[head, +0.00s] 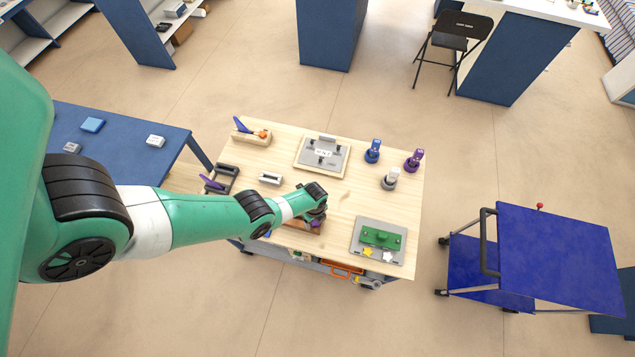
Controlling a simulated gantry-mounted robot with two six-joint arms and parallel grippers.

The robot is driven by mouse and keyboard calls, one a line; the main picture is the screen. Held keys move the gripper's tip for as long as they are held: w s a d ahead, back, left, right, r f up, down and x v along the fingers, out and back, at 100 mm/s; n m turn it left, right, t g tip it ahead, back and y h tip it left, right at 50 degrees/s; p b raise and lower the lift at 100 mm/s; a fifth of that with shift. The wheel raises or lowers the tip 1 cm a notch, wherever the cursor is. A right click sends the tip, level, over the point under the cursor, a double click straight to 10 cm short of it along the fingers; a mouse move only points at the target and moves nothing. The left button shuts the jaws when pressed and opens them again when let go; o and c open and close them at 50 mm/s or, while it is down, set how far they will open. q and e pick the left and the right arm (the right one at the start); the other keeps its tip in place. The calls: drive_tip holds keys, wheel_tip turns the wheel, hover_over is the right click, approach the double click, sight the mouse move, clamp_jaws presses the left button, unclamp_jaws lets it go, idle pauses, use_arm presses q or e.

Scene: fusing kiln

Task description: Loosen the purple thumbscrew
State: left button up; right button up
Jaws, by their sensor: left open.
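My left arm reaches in from the left over the wooden table (345,195). My left gripper (319,213) is open, pointing down near the table's front middle. A small purple part (316,225) shows right beside and below it, on a brownish block (301,228) mostly hidden by my arm. This may be the purple thumbscrew; its shape is too small to make out, and I cannot tell whether the gripper touches it. My right gripper is not in view.
Right of the gripper lies a grey plate (361,256) with a green block (381,237), a yellow knob (368,252) and a whitish knob (389,257). Blue (373,151), purple (414,160) and white (390,179) upright items stand behind. A blue cart (560,250) stands right.

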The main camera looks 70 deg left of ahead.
use_arm(q)
drive_tip(key=shift+f, duration=0.1)
clamp_jaws()
idle(0.4)
